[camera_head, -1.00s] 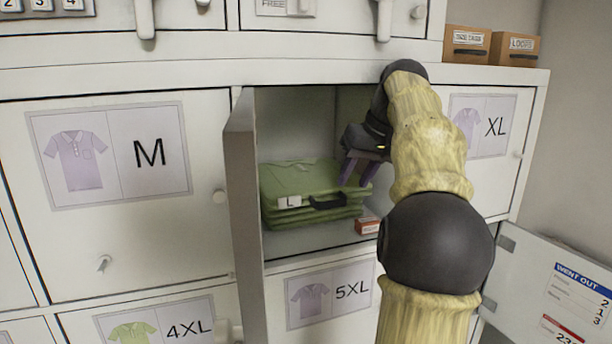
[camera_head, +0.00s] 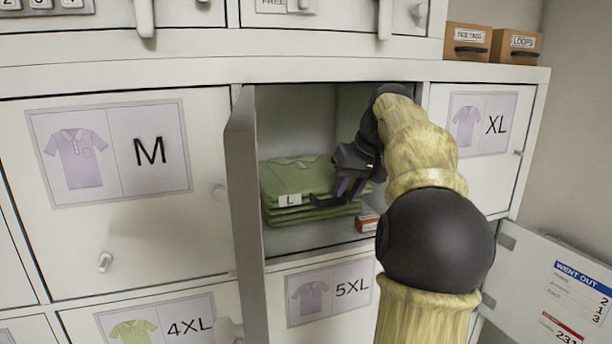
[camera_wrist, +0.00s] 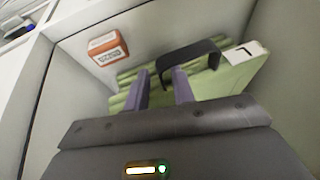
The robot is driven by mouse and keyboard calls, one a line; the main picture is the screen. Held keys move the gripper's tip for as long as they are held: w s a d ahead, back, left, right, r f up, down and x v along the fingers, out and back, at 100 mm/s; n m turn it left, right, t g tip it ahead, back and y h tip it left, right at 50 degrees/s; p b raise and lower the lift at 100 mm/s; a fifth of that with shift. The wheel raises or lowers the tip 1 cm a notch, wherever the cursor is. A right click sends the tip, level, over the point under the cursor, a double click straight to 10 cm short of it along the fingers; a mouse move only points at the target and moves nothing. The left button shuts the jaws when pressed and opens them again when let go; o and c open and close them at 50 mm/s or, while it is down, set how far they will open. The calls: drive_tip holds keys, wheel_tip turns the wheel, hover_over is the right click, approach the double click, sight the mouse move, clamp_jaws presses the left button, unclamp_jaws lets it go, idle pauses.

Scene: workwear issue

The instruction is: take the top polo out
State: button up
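A stack of folded green polos (camera_head: 290,190) lies in the open middle compartment, with a white L tag (camera_head: 290,199) on its front left. A dark strap-like handle (camera_wrist: 188,57) stands at the front edge of the stack. My gripper (camera_head: 349,192) is inside the opening, at the front right of the stack. In the wrist view its two purple fingers (camera_wrist: 160,88) are apart, with nothing seen gripped between them. The dark handle lies just beyond the fingertips; I cannot tell if they touch it. My gripper hides part of the stack's right side.
A small orange and white box (camera_head: 367,222) sits right of the stack on the compartment floor; the wrist view also shows it (camera_wrist: 107,48). The open door (camera_head: 244,190) stands out at the left of the opening. Another open door (camera_head: 560,290) hangs at lower right.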

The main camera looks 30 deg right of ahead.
clamp_jaws()
drive_tip(key=shift+r, duration=0.2)
drive_tip(key=shift+r+p, duration=0.2)
drive_tip(key=shift+p, duration=0.25)
drive_tip(key=shift+s+f+b, duration=0.2)
drive_tip(key=shift+s+b, duration=0.05)
drive_tip(key=shift+b, duration=0.05)
drive_tip(key=s+a+b, duration=0.1)
drive_tip(key=s+a, duration=0.2)
drive_tip(key=s, duration=1.1)
drive_tip(key=s+a+b, duration=0.2)
drive_tip(key=s+a, duration=0.2)
drive_tip(key=s, duration=1)
drive_tip(key=s+a+b, duration=0.1)
drive_tip(key=s+a, duration=0.2)
drive_tip(key=s, duration=1.2)
drive_tip(key=shift+a+r+b, duration=0.15)
drive_tip(key=shift+a+b, duration=0.1)
drive_tip(key=shift+b, duration=0.15)
drive_tip(key=shift+s, duration=0.1)
